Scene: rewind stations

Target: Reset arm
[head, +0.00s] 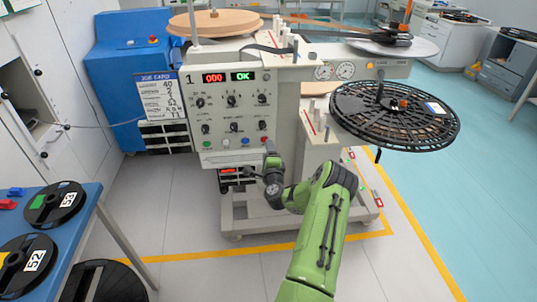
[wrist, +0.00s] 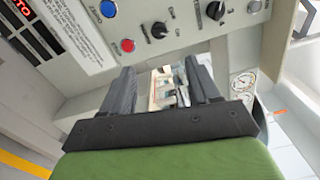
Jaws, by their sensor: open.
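My gripper (head: 270,152) is in front of the lower right part of station 1's control panel (head: 232,110) in the head view, small and dark there. In the wrist view its two dark fingers (wrist: 163,88) stand apart with nothing held between them. Beyond the fingers are the panel's red button (wrist: 128,45), blue button (wrist: 108,9) and black knobs (wrist: 158,30). I cannot tell whether a fingertip touches the panel. My green arm comes up from the bottom of the head view. The panel displays read 000 in red and OK in green.
A black reel (head: 395,115) sits at the station's right, and a tan disc (head: 215,22) on top at left. A blue table (head: 75,225) with black reels numbered 53 and 52 is at left. Yellow lines (head: 420,235) mark the floor. Open floor lies at right.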

